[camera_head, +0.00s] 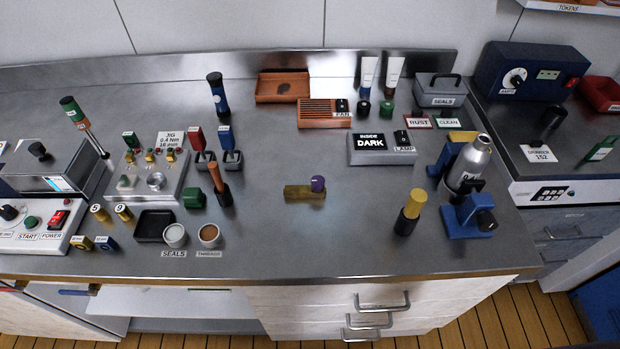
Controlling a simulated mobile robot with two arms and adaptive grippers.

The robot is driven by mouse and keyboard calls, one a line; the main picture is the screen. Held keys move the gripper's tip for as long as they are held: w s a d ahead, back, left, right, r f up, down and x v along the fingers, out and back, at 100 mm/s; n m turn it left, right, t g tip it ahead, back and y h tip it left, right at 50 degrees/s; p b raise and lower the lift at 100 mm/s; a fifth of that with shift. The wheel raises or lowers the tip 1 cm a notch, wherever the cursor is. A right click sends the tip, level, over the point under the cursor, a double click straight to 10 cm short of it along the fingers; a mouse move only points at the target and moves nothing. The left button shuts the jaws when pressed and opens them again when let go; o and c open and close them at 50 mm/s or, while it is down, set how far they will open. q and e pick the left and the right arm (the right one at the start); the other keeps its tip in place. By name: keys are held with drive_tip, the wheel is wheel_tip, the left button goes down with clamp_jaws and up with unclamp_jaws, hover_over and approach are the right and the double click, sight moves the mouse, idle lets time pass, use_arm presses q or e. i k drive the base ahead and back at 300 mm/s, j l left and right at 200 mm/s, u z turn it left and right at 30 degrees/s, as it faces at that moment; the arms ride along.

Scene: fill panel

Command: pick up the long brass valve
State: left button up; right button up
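A long brass-coloured piece with a purple knob (304,191) lies in the open middle of the steel bench. It looks like the long brass valve, lying flat, with the knob near its right end. Two short brass cylinders (101,213) with tops marked 5 and 9 stand at the left by the jig. Neither of my grippers shows in the head view.
A jig box (151,178) and an orange-handled tool (218,184) stand left of the brass piece. A yellow-handled tool (409,213) and a silver bottle in a blue stand (473,163) are right. The DARK panel (370,148) is behind. Bench around the piece is clear.

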sight(289, 192)
drive_tip(key=k+j+u, duration=0.15)
drive_tip(key=k+j, duration=0.25)
drive_tip(key=k+j+u, duration=0.15)
drive_tip(key=k+j, duration=0.25)
drive_tip(key=j, duration=0.15)
drive_tip(key=k+j+u, duration=0.15)
drive_tip(key=k+j, duration=0.25)
drive_tip(key=j, duration=0.1)
